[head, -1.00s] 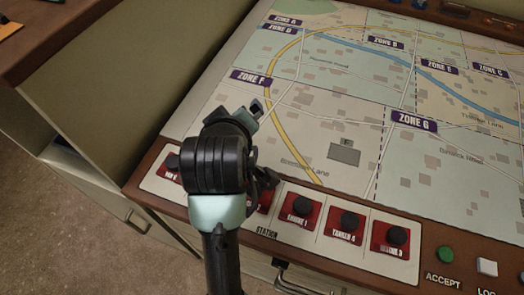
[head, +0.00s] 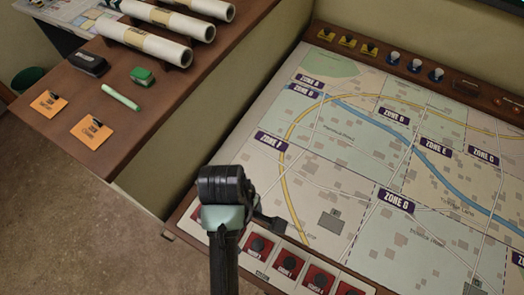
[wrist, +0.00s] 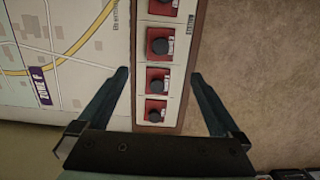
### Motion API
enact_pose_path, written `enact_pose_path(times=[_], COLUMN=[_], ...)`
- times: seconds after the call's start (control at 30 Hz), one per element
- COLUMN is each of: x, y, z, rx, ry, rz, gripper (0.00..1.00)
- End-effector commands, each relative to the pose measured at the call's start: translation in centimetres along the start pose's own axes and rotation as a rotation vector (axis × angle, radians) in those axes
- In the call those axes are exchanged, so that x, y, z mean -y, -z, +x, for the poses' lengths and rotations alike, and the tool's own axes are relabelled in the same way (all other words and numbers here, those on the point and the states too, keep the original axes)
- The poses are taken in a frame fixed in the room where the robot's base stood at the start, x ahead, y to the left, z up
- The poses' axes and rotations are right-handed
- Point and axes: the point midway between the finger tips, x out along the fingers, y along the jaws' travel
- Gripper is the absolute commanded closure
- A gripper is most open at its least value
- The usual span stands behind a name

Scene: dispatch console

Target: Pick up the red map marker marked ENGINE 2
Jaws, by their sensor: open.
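Red map markers with round black knobs stand in a row on the white station strip (head: 271,271) at the console's near edge. In the head view several show, such as one red marker (head: 258,246); my arm hides part of the row. In the wrist view, red markers run down the middle, one red marker (wrist: 158,82) lying between my fingertips in the picture. Their labels are too small to read, so I cannot tell which is ENGINE 2.
The zone map (head: 345,180) fills the console, with yellow markers (head: 347,40) and blue markers (head: 415,66) at its far edge. A brown side desk (head: 165,100) at left holds paper rolls (head: 145,42), orange cards (head: 92,131) and a green pen (head: 120,97).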

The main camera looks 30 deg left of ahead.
Motion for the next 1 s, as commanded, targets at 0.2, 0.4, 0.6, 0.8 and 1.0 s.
enact_pose_path(times=[0.2, 0.4, 0.6, 0.8, 1.0], x=[0.4, 0.4, 0.3, 0.2, 0.1], y=[-0.1, -0.2, -0.3, -0.8, -1.0], z=[2.7, 5.8, 7.6, 9.5, 12.2], rx=[0.010, 0.010, 0.008, 0.010, 0.008], ry=[0.014, 0.014, 0.011, 0.014, 0.011], rz=[-0.012, -0.011, -0.009, -0.009, -0.010], gripper=[0.00, 0.00, 0.00, 0.00, 0.00])
